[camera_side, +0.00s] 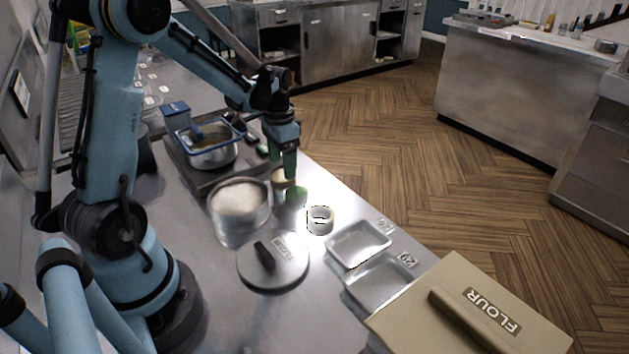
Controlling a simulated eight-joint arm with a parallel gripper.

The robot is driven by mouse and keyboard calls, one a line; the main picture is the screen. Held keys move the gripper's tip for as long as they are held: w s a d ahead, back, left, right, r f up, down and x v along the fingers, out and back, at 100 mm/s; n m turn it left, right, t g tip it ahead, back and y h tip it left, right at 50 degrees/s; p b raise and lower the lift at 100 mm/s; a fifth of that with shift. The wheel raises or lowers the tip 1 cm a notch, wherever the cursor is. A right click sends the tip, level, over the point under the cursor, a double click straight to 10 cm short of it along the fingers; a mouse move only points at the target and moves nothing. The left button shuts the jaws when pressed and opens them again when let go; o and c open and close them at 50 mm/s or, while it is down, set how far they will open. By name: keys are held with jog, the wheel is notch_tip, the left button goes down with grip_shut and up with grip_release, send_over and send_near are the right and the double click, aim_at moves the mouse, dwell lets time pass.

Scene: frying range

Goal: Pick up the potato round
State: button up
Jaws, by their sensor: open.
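A tan round piece (281,180), which looks like the potato round, lies on the steel counter right of the pot of white contents. My gripper (286,164) points down just above it, its green fingers open; part of the piece is close behind or below the fingertips. I cannot tell whether they touch it. A small green piece (296,197) lies just in front of the tan piece.
The pot (240,226) stands left of the pieces, with a lid (273,276) in front. A pale ring (320,229), two metal trays (340,254) and a flour box (545,335) lie rightward.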

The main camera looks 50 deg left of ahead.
jog(key=shift+f, duration=1.3)
jog(key=shift+c, duration=0.3)
jog(key=c, duration=0.5)
jog(key=shift+r, duration=0.1)
